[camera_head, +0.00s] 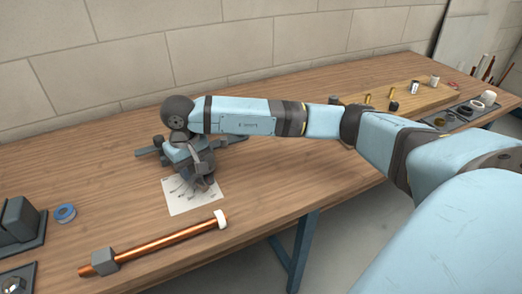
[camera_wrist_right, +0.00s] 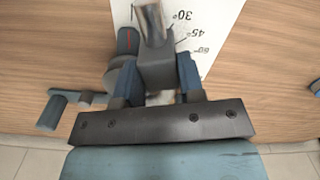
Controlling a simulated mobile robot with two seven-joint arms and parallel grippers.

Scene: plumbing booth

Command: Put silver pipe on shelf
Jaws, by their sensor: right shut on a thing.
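My right gripper (camera_head: 203,172) is low over the middle of the workbench, above a printed white sheet (camera_head: 190,204). In the right wrist view, its blue fingers (camera_wrist_right: 157,85) are shut on a grey block (camera_wrist_right: 156,62). A short silver pipe (camera_wrist_right: 152,22) sticks out beyond this block and looks joined to it. The rest of the silver pipe is hidden by the block and gripper. A dark grey tool with bar-like handles (camera_head: 149,153) lies close around the gripper. I cannot tell whether the pipe touches it. My left gripper is out of view. No shelf can be made out.
A copper pipe (camera_head: 160,245) with a grey block and white end lies along the front edge. A blue tape roll (camera_head: 65,213) and dark grey blocks (camera_head: 17,220) are at left. A wooden board (camera_head: 410,97) with small fittings is at the back right. The bench between is mostly clear.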

